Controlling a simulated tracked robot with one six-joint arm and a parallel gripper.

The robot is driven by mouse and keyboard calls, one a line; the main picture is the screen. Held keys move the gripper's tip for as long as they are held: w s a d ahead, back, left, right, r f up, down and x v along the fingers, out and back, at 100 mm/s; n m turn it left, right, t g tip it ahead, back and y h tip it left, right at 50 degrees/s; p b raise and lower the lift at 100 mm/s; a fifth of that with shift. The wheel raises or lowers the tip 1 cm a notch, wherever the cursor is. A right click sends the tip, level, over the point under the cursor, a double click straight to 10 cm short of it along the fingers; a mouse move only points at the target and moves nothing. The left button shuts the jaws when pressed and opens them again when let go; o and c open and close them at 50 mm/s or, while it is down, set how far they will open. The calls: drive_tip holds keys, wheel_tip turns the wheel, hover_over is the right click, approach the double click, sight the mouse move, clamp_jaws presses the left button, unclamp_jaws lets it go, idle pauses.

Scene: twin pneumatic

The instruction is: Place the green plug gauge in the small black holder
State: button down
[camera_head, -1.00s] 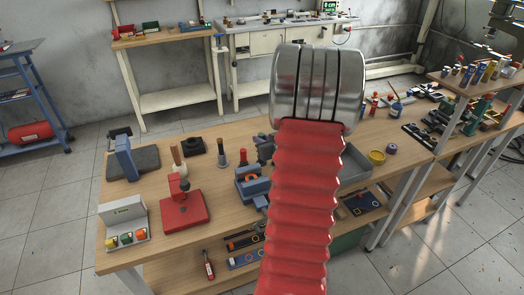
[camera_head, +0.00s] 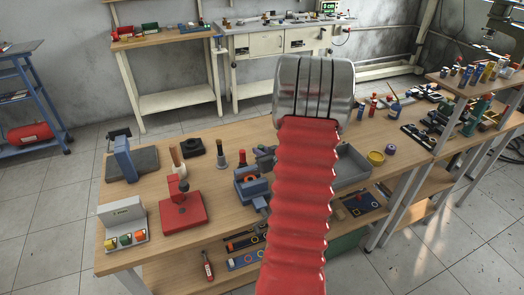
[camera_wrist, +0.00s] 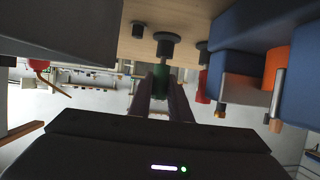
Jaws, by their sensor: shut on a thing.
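In the wrist view the green plug gauge (camera_wrist: 161,75) is between the two fingers of my gripper (camera_wrist: 160,88), which is shut on it. A round black piece (camera_wrist: 166,40) with a wide flange lies in line with the gauge, against the wooden bench top. I cannot tell whether this is the small black holder or part of the gauge, nor whether the gauge is seated. Smaller black round pieces lie on its left (camera_wrist: 138,27) and right (camera_wrist: 202,47). In the head view my arm hides my gripper and the gauge.
A red piece (camera_wrist: 203,86) is close right of my fingers, with a large blue block (camera_wrist: 228,30) beyond it. In the head view the bench (camera_head: 135,205) carries a red press (camera_head: 182,210), a blue vise (camera_head: 250,185) and a grey tray (camera_head: 352,168).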

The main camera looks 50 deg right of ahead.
drive_tip(key=shift+f, duration=0.1)
drive_tip(key=c, duration=1.6)
unclamp_jaws()
drive_tip(key=shift+c, duration=0.2)
drive_tip(key=shift+s+a+r, duration=0.1)
drive_tip(key=shift+s+r, duration=0.2)
drive_tip(key=v, duration=1.1)
drive_tip(key=shift+s+a, duration=0.15)
drive_tip(key=shift+f, duration=0.1)
